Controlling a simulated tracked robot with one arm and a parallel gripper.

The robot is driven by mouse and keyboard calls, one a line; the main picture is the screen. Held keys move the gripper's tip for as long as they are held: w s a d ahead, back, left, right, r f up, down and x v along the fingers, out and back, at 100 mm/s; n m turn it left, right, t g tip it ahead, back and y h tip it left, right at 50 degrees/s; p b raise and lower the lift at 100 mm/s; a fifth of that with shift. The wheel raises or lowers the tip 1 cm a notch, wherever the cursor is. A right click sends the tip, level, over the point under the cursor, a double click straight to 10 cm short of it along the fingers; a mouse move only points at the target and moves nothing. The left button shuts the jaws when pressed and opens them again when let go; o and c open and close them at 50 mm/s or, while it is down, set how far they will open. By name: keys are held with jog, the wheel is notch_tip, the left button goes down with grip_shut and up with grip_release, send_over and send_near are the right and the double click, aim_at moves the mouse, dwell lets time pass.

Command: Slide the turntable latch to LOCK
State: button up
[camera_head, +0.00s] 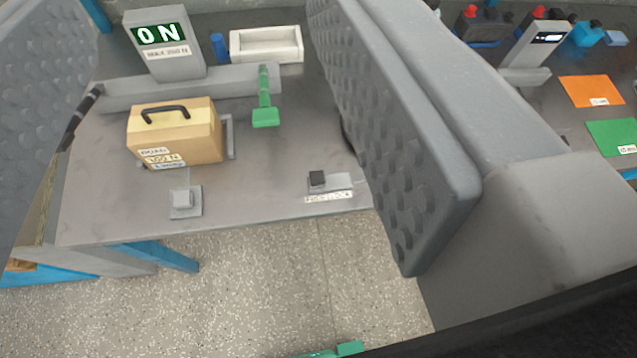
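A small latch with a dark square knob (317,178) sits on a grey plate near the front edge of the grey table. The knob is at the left end of the plate. A white label (328,197) in front of it has small text; its right-hand word looks like LOCK, and the left word is hard to read. My gripper (210,150) is open wide, with one grey studded finger at the far left and the other right of centre. Nothing is between the fingers at close range. The latch lies beyond them, just left of the right finger. I cannot make out a turntable; the right finger hides part of the table.
A tan handled box (175,133) stands on the table before a force display (165,42) reading 0 N. A green lever (264,100), a grey button block (184,200) and a white tray (266,44) are nearby. Orange (591,90) and green (612,137) mats lie right.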

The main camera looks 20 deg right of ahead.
jog(key=w+d+f+g, duration=0.2)
jog(key=w+f+g, duration=0.1)
jog(key=w+f, duration=0.55)
jog(key=g+b, duration=0.1)
jog(key=g, duration=0.7)
send_over(317, 178)
jog(key=s, duration=0.6)
notch_tip(317, 178, down, 32)
jog(key=x, duration=0.4)
jog(key=b+x, duration=0.1)
jog(key=x, duration=0.4)
jog(key=b+x, duration=0.1)
jog(key=x, duration=0.3)
jog(key=shift+w, duration=0.4)
jog(key=shift+c, duration=0.3)
